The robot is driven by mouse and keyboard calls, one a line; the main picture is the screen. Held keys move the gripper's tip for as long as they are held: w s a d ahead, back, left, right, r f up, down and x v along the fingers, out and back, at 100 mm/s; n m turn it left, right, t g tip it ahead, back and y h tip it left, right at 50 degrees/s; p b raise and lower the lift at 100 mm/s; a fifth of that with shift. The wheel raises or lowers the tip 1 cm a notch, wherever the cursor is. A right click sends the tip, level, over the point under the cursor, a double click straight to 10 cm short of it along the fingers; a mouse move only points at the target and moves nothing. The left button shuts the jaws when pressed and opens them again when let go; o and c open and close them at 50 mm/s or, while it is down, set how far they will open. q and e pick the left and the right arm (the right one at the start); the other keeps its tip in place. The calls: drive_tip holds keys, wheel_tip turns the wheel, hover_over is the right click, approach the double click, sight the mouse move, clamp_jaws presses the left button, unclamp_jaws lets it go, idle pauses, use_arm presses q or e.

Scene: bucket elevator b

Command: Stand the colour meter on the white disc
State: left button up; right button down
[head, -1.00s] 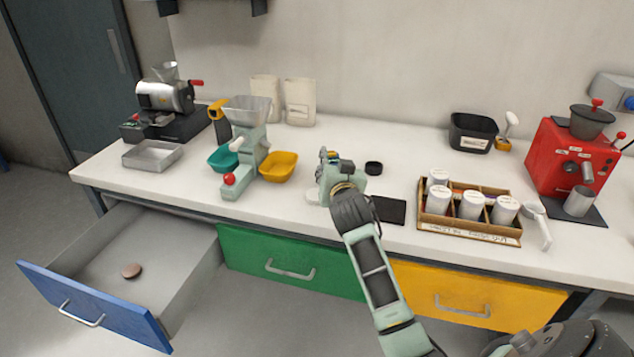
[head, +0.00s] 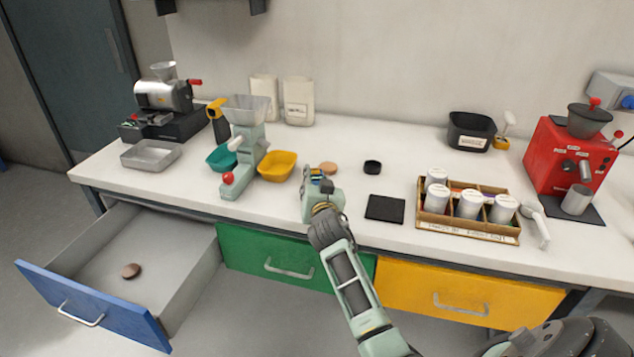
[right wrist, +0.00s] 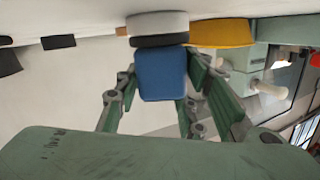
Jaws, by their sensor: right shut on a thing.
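The colour meter is a small blue body with a dark end; it shows in the right wrist view (right wrist: 162,75) and is partly visible in the head view (head: 327,185). My right gripper (head: 321,187) is shut on it, with a green finger on either side in the right wrist view (right wrist: 160,88). The white disc (right wrist: 157,22) lies right at the meter's dark end in that view, which is upside down. I cannot tell whether they touch. The gripper hides the disc in the head view. My left gripper is not in view.
A yellow bin (head: 278,167) and green mill (head: 245,150) stand left of the gripper. A brown disc (head: 328,168) lies behind it. A black lid (head: 372,167), a dark pad (head: 385,207) and a jar rack (head: 470,232) are to the right. The blue drawer (head: 90,310) is open.

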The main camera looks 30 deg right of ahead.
drive_tip(key=c, duration=1.2)
unclamp_jaws()
drive_tip(key=shift+o, duration=0.2)
drive_tip(key=shift+s+r, duration=0.1)
